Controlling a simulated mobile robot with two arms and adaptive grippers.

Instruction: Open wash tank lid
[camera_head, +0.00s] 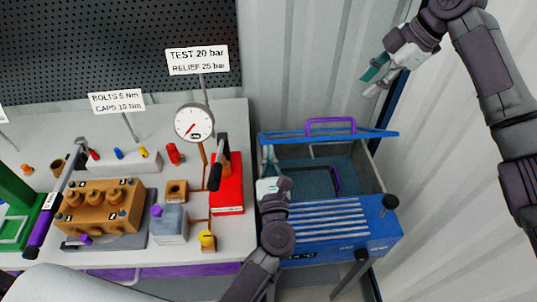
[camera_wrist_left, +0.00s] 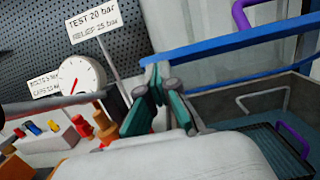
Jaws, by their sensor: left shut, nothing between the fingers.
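The blue wash tank (camera_head: 350,233) stands right of the bench in the head view. Its lid (camera_head: 280,138) is raised at the back, seen nearly edge-on, with a purple handle (camera_head: 331,121) on top; the tank interior shows. My left gripper (camera_head: 267,152) is shut and empty at the tank's left side, its tips close to the lid's left end. In the left wrist view the shut fingertips (camera_wrist_left: 154,68) overlap the end of the blue lid edge (camera_wrist_left: 235,40); contact cannot be told. My right gripper (camera_head: 371,82) is open and empty, above and right of the lid.
A basket with a purple handle (camera_head: 336,180) lies inside the tank. A corrugated wall (camera_head: 450,215) stands close on the right.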

